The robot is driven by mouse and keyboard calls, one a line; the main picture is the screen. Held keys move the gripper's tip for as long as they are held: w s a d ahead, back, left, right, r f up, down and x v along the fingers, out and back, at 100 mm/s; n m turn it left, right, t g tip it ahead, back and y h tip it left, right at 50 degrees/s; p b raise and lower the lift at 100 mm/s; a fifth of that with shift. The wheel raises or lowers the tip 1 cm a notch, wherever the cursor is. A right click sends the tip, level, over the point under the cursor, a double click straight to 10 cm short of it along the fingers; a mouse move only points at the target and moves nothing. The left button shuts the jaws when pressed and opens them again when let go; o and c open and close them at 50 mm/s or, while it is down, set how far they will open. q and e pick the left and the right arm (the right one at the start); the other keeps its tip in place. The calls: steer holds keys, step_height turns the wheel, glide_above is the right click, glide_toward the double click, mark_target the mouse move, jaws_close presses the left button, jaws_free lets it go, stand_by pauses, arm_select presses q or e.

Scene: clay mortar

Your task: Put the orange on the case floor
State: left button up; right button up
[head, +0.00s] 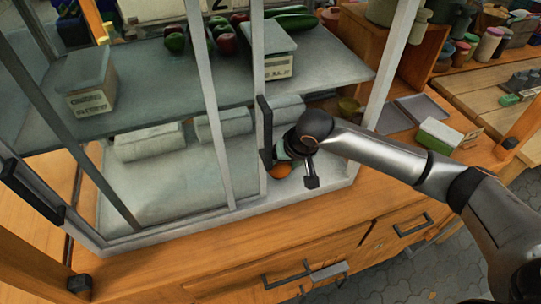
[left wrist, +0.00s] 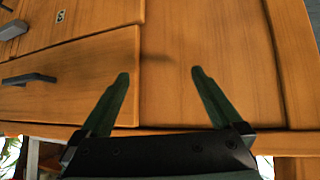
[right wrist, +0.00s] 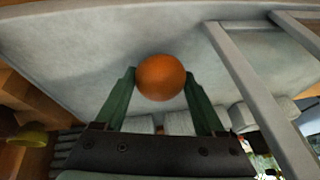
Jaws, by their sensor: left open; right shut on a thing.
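The orange (right wrist: 161,77) sits between the fingers of my right gripper (right wrist: 160,88), which is shut on it. In the head view the orange (head: 280,170) shows partly beneath my right gripper (head: 293,160), low at the right end of the glass case. The pale case floor (head: 160,195) spreads to the left of it. I cannot tell whether the orange touches the floor. My left gripper (left wrist: 160,78) is open and empty in front of orange-brown wooden drawer fronts, outside the head view.
White rolls (head: 223,124) lie at the back of the case floor. A grey shelf (head: 150,85) above holds label boxes and vegetables. A case post (head: 208,100) and a black door handle (head: 265,132) stand close left of my right gripper. The front floor is clear.

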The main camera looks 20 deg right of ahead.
steer(key=w, duration=0.1)
steer(key=w+a, duration=0.1)
steer(key=w, duration=0.2)
steer(key=shift+a, duration=0.3)
steer(key=shift+d+f, duration=0.1)
steer(key=shift+f, duration=0.15)
steer(key=shift+f, duration=0.1)
steer(key=o, duration=1.4)
steer(key=shift+s+r, duration=0.15)
steer(key=shift+r, duration=0.1)
steer(key=s+d, duration=0.1)
steer(key=s, duration=0.2)
steer(key=s+d, duration=0.2)
steer(key=s, duration=0.2)
steer(key=s+d, duration=0.1)
steer(key=s, duration=0.3)
steer(key=shift+s+d+r, duration=0.15)
steer(key=shift+s+r, duration=0.1)
steer(key=shift+r, duration=0.15)
